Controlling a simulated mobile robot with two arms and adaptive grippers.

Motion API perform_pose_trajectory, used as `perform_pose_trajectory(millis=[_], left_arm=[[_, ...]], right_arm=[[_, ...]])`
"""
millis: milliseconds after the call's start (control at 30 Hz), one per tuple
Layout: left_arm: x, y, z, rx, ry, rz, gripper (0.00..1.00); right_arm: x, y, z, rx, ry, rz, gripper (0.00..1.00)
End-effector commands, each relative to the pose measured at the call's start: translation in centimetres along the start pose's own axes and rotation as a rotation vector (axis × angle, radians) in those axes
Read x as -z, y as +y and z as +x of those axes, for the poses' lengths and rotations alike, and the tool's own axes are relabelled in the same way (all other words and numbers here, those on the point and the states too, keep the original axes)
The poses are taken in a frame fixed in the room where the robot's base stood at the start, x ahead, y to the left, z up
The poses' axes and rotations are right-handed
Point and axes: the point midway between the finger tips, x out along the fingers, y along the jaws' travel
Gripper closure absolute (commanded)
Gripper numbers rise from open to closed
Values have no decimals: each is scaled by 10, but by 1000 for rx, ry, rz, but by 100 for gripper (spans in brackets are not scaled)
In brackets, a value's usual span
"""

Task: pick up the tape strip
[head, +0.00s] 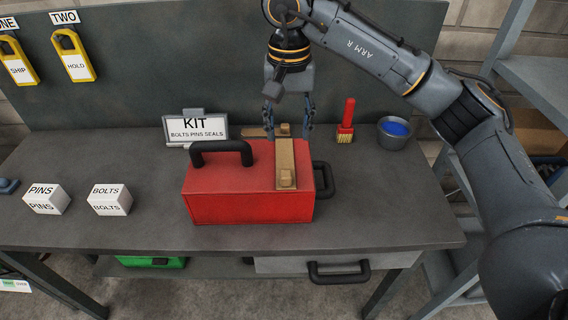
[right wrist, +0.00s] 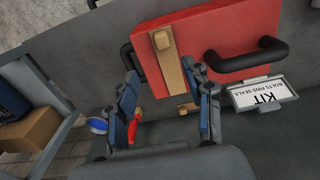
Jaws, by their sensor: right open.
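The tan tape strip (head: 285,160) lies front to back across the right part of the red box's (head: 250,207) lid, with a raised tab at its front end. Another tan piece (head: 256,132) shows behind the box; I cannot tell whether it joins the strip. In the right wrist view, the strip (right wrist: 169,67) runs down the red box (right wrist: 223,40) towards the space between my fingers. My right gripper (head: 289,125) is open, pointing down at the box's back edge over the strip's far end. It also shows in the wrist view (right wrist: 166,108), its fingers apart. My left gripper is out of view.
A KIT sign (head: 196,128) stands behind the box. A red-handled brush (head: 346,120) and a grey bowl with blue contents (head: 394,132) stand at right. White PINS (head: 46,199) and BOLTS (head: 110,200) blocks sit at left. The bench (head: 390,205) is clear at front right.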

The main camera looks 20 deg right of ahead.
Motion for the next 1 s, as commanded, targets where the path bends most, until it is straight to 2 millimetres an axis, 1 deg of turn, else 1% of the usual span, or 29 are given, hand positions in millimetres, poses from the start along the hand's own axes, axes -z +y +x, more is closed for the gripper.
perform_pose_trajectory(millis=[33, 200, 300, 400, 533, 633, 733, 833, 900, 1000], left_arm=[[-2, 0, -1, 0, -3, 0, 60], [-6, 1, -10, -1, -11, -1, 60], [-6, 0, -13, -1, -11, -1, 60], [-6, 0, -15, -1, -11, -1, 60], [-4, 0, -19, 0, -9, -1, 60], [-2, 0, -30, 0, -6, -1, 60], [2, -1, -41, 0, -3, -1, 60], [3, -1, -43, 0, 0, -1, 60], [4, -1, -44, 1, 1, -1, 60], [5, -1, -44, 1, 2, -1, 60]], right_arm=[[-2, 0, 12, 0, -8, -2, 49], [-2, -1, 44, 1, -8, 0, 49], [-2, -2, 59, 3, -7, 0, 49], [-2, -2, 68, 4, -5, -1, 49], [-1, -2, 75, 5, -6, -1, 49], [-1, -3, 86, 3, -10, 0, 49], [1, -5, 102, 3, -10, 1, 49], [2, -5, 116, 5, -7, 1, 49], [2, -5, 121, 5, -7, 1, 49], [2, -5, 124, 6, -4, 0, 49]])
